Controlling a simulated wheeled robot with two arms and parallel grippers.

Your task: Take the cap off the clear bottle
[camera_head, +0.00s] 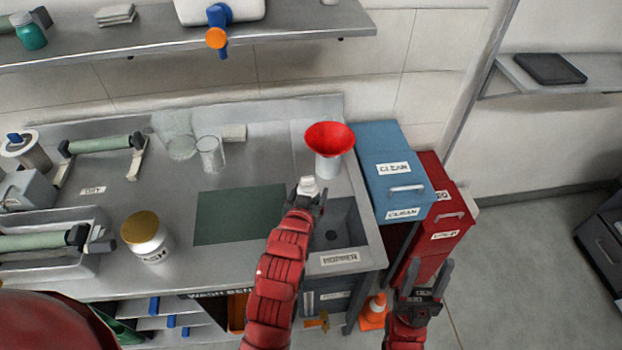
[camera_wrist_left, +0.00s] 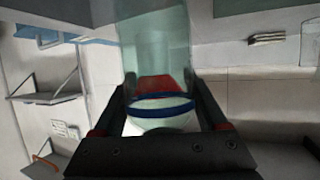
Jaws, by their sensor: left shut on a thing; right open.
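In the left wrist view, the see-through body (camera_wrist_left: 155,45) runs toward the picture's top, and a blue ring and whitish end (camera_wrist_left: 160,122) sit between the fingers. I cannot tell whether the fingers grip the cap or the bottle just below. My right gripper (camera_head: 424,280) is open and empty, low in front of the red cabinet.
A red funnel (camera_head: 330,138) stands behind the hopper basin (camera_head: 343,225). A blue drawer unit (camera_head: 385,150) and red cabinet (camera_head: 447,205) stand at right. A glass beaker (camera_head: 210,155) and gold-lidded jar (camera_head: 145,232) are on the bench. The green mat (camera_head: 238,215) is bare.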

